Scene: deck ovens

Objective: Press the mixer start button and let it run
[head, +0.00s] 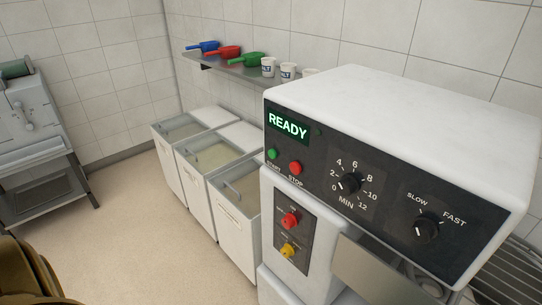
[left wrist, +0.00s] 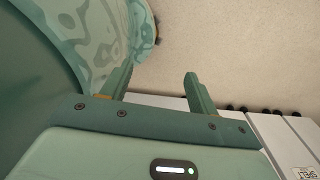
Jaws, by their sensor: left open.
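The white mixer (head: 400,105) fills the right of the head view, its dark control panel facing me. The panel's lit display (head: 288,125) reads READY in green. Below it are the green start button (head: 272,154) and the red stop button (head: 295,168). A timer dial (head: 348,184) numbered up to 12 MIN and a slow/fast knob (head: 426,228) sit to their right. My left gripper (left wrist: 163,85) shows only in the left wrist view, open with nothing between its fingers, above the floor. It is not near the panel in the head view. My right gripper is not in view.
Several white ingredient bins (head: 196,185) stand left of the mixer. A wall shelf (head: 232,66) holds coloured scoops and white tubs. A lower panel (head: 290,233) carries a red and a yellow knob. A grey machine (head: 35,130) stands far left. The floor (head: 120,225) between is clear.

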